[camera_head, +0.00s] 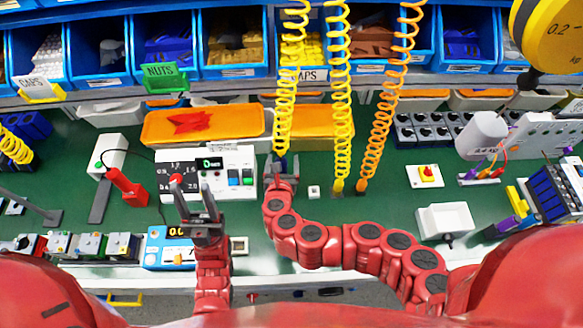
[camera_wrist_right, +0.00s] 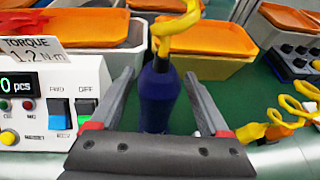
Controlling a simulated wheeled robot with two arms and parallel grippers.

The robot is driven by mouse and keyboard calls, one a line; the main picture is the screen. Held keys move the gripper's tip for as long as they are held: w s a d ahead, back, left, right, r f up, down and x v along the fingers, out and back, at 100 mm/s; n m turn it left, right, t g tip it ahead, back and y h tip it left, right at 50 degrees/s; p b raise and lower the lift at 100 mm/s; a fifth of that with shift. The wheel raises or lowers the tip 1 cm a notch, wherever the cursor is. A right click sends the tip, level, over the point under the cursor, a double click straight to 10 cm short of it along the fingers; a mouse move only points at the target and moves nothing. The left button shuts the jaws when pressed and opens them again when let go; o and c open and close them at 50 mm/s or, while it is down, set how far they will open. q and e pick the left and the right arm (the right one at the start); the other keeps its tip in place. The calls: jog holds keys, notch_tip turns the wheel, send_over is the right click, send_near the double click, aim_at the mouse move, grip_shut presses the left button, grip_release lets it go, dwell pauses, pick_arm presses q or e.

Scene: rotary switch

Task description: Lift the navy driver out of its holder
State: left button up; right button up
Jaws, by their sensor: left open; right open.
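The navy driver (camera_wrist_right: 159,98) stands upright in the right wrist view, below a yellow coiled cord. My right gripper (camera_wrist_right: 158,82) is open, with one finger on each side of the driver and a visible gap on both sides. In the head view my right gripper (camera_head: 283,168) is at the lower end of the left yellow coil, and only a little dark blue of the driver shows there. The driver's lower end and its holder are hidden behind the gripper. My left gripper (camera_head: 193,196) is open and empty in front of the torque panel.
The white torque panel (camera_head: 236,158) stands close left of my right gripper. Orange-lidded bins (camera_head: 202,125) are behind. Another yellow coil (camera_head: 340,120) and an orange coil (camera_head: 384,115) hang to the right. Green bench (camera_head: 385,210) lies open to the right.

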jog(key=shift+w+f, duration=0.25)
jog(key=shift+w, duration=0.35)
jog(key=shift+s+a+r, duration=0.15)
jog(key=shift+s+a, duration=0.05)
jog(key=shift+a, duration=0.05)
jog(key=shift+c, duration=0.9)
jog(key=shift+s+r, duration=0.1)
jog(key=shift+s, duration=0.05)
jog(key=shift+c, duration=1.1)
jog(key=shift+d, duration=0.25)
jog(key=c, duration=0.5)
jog(key=shift+a, duration=0.1)
grip_shut()
